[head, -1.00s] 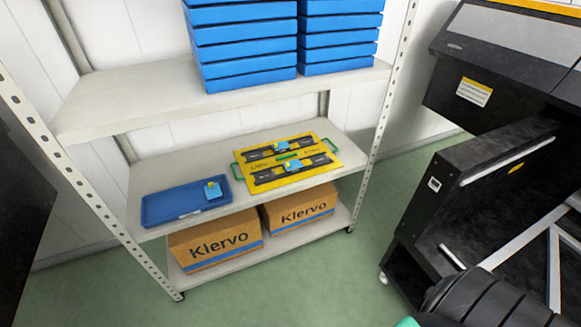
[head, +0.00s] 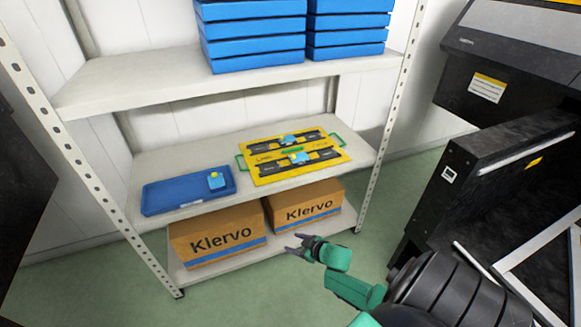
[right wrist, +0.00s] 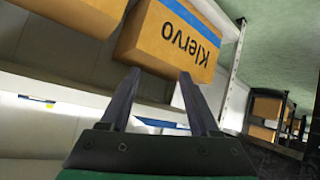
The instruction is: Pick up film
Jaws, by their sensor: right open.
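I cannot pick out a film for certain in either view. On the middle shelf (head: 222,145) lies a yellow board (head: 262,172) with green handles, two dark strips and small blue pieces. Left of it is a shallow blue tray (head: 165,197) with a small blue-and-yellow item (head: 216,180) in its right part. My right gripper (head: 300,247) is open and empty, in front of the lower shelf's boxes and below the yellow board. In the right wrist view its two fingers (right wrist: 159,90) stand apart with nothing between them. My left gripper is not in view.
Two cardboard Klervo boxes (head: 217,238) (head: 305,207) sit on the bottom shelf; one shows large in the right wrist view (right wrist: 170,45). Stacked blue trays (head: 255,45) fill part of the upper shelf. A black machine (head: 500,165) stands right. Green floor in front is clear.

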